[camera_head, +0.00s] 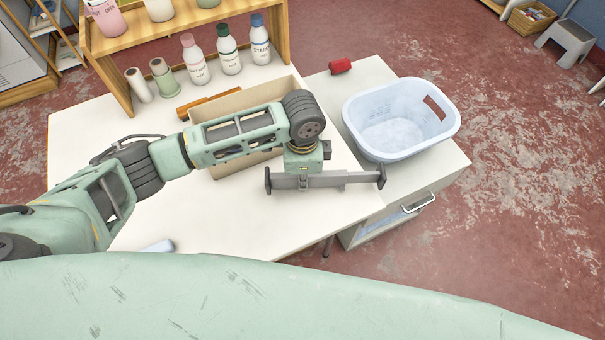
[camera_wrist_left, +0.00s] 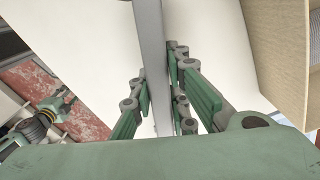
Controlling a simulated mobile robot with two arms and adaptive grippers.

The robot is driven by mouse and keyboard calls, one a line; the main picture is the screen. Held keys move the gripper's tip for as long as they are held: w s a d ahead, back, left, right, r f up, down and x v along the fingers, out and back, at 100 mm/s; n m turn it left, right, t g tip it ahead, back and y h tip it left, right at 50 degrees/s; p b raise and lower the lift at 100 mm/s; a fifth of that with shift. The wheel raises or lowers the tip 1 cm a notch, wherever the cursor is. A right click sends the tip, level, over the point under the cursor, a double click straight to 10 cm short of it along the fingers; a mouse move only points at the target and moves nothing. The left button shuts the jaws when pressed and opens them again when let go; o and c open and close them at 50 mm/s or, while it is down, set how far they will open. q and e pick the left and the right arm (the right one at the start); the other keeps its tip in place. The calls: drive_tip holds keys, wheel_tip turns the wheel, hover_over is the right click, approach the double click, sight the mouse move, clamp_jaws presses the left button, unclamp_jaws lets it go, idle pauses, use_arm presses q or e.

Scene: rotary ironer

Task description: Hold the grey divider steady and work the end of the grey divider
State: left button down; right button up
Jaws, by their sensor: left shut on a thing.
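The grey divider (camera_head: 335,181) is a long flat bar with dark end pieces, held level above the front right of the white table. My left gripper (camera_head: 303,182) is shut on it, left of its middle.
An open beige box (camera_head: 285,92) stands on the table behind my left arm. A light blue basket (camera_head: 372,133) sits on the drawer cabinet (camera_head: 425,172) at right. Bottles (camera_head: 229,62), spools and a wooden shelf (camera_head: 180,20) stand behind. The table's front middle is mostly clear.

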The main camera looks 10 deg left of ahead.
use_arm(q)
drive_tip(key=shift+f, duration=0.5)
drive_tip(key=shift+f, duration=0.15)
drive_tip(key=c, duration=1.9)
unclamp_jaws()
drive_tip(key=shift+r+p, duration=0.3)
drive_tip(key=shift+p, duration=0.45)
drive_tip(key=shift+c, duration=0.4)
clamp_jaws()
